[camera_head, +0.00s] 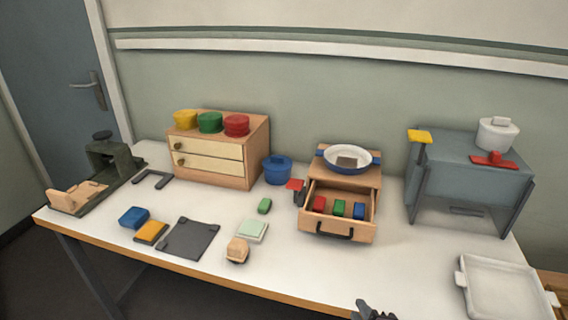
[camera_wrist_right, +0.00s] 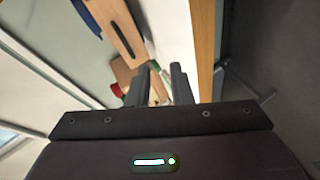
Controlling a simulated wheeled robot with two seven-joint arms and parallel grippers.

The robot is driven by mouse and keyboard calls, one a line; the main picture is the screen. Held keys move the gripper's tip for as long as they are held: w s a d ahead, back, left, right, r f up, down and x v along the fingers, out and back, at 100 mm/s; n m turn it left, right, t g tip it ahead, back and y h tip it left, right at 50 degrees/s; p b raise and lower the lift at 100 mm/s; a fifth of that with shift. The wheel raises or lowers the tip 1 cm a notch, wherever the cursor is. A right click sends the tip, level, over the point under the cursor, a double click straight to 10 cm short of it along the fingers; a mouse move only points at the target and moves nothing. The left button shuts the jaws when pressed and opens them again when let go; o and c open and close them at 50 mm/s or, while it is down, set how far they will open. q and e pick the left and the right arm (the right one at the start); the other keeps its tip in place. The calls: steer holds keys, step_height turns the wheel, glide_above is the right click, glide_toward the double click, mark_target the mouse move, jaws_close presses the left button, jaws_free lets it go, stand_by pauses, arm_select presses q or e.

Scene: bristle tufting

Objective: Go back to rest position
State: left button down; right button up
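My right gripper (camera_head: 374,312) shows only as a dark tip at the bottom edge of the head view, in front of the table's front edge. In the right wrist view its two fingers (camera_wrist_right: 160,72) stand apart with nothing held between them. My left gripper is not in the head view. The white table (camera_head: 290,265) carries several items, all apart from the right gripper.
A small wooden cabinet has an open drawer (camera_head: 336,231) with red, green and blue blocks. A white tray (camera_head: 497,290) lies at the right. A grey stand (camera_head: 465,178), a drawer box (camera_head: 215,165) and a dark press (camera_head: 108,160) stand behind. The front middle is clear.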

steer(key=s+d+f+m+g+h, duration=0.1)
steer(key=s+d+f+m+g, duration=0.1)
steer(key=s+m+g, duration=0.4)
steer(key=s+d+f+m+g, duration=0.2)
steer(key=s+m+g, duration=0.2)
steer(key=s+m, duration=0.3)
step_height(320, 180, down, 28)
steer(key=s+g, duration=0.1)
steer(key=s, duration=0.1)
steer(key=s+d+f+g, duration=0.1)
steer(key=s+d+f, duration=0.2)
steer(key=s+f, duration=1.5)
steer(key=shift+s+d+f+g, duration=0.15)
steer(key=shift+s+f+g, duration=0.2)
steer(key=shift+s, duration=0.35)
